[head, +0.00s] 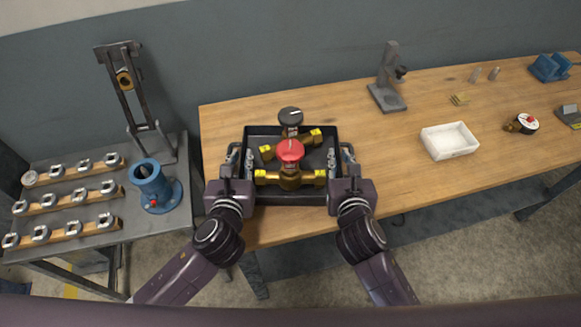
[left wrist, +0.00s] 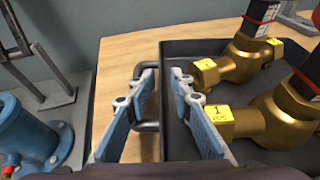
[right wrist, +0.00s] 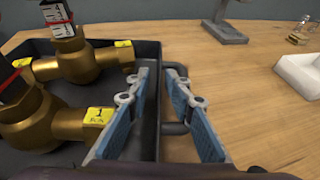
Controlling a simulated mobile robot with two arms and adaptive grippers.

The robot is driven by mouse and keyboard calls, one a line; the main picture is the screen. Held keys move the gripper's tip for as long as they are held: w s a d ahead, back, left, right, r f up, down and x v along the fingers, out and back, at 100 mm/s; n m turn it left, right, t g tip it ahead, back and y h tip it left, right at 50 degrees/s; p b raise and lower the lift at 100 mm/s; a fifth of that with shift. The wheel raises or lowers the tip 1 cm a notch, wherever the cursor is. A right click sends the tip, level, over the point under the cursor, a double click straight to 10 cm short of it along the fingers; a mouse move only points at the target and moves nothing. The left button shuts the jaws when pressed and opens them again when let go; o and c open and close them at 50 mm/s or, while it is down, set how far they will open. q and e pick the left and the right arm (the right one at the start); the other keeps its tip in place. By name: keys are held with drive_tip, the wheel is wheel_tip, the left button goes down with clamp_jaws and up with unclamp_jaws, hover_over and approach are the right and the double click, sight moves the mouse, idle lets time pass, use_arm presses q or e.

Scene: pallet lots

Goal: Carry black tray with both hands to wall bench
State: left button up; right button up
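The black tray (head: 290,198) is over the near left part of the wooden wall bench (head: 400,165) and looks level, resting on the top. It carries two brass valves, one with a red knob (head: 290,151) and one with a black knob (head: 290,116). My left gripper (head: 239,160) is at the tray's left handle (left wrist: 147,127), its fingers apart on either side of the tray wall. My right gripper (head: 340,160) is likewise at the right handle (right wrist: 176,128), fingers spread astride the wall. Neither pair looks closed on a handle.
A white bin (head: 450,141) and a grey stand (head: 388,94) are on the bench to the right, with a red-topped part (head: 526,123) beyond. A metal side table (head: 100,215) with a blue flanged pipe (head: 153,187) is at left.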

use_arm(q)
drive_tip(key=v, duration=0.7)
drive_tip(key=shift+s, duration=0.2)
use_arm(e)
drive_tip(key=shift+f, duration=0.1)
use_arm(q)
drive_tip(key=shift+s+r, duration=0.1)
use_arm(e)
drive_tip(key=v, duration=1.2)
use_arm(q)
drive_tip(key=shift+r, duration=0.1)
